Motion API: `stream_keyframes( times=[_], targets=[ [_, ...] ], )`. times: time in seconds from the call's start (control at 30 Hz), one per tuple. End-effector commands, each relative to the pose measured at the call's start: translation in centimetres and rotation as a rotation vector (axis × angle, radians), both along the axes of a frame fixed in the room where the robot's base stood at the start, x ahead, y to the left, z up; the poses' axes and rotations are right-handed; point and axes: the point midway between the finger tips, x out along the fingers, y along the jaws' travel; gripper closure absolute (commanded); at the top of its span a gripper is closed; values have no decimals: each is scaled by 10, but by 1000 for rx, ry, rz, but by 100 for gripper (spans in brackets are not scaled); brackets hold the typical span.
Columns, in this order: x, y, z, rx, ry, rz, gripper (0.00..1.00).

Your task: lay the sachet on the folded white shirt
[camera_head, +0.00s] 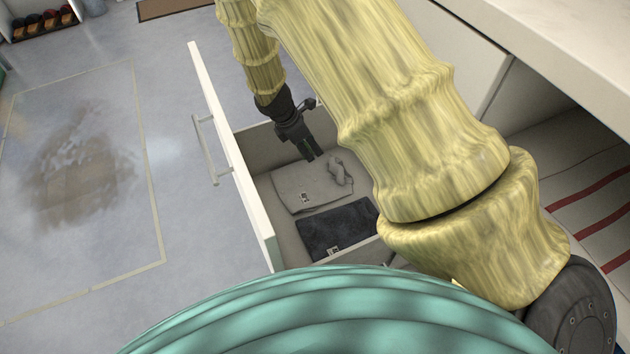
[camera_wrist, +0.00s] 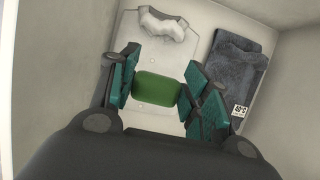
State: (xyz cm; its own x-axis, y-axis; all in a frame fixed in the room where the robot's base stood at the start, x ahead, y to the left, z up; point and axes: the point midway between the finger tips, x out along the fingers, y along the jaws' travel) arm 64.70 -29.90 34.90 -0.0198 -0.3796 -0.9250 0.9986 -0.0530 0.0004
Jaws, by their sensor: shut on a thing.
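The folded white shirt (camera_head: 302,187) lies in the open drawer, looking light grey in the shade, with its collar toward the right in the head view. In the wrist view the shirt (camera_wrist: 153,60) lies below my gripper, collar at the top. My gripper (camera_wrist: 157,92) is shut on the green sachet (camera_wrist: 157,88), which it holds between its two teal-padded fingers above the shirt. Part of the shirt is hidden behind the sachet and fingers. In the head view my gripper (camera_head: 311,158) is over the drawer, and the sachet is barely visible there.
A dark folded garment (camera_head: 338,227) with a small label lies beside the shirt in the same drawer; it also shows in the wrist view (camera_wrist: 232,75). The drawer's white front (camera_head: 230,150) with its handle and the drawer walls stand close around. Open floor lies to the left.

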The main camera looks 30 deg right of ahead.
Motion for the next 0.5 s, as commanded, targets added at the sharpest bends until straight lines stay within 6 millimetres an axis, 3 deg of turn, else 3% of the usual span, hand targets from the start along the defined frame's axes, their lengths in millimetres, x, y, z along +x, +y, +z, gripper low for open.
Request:
stream_keyframes(
  times=[0.03, 0.1, 0.5],
  targets=[
    [0, 0, -16, 0, 0, 0, 65],
    [0, 0, -24, 0, 0, 0, 65],
    [-1, -2, -48, 0, 1, -4, 65]
  ],
)
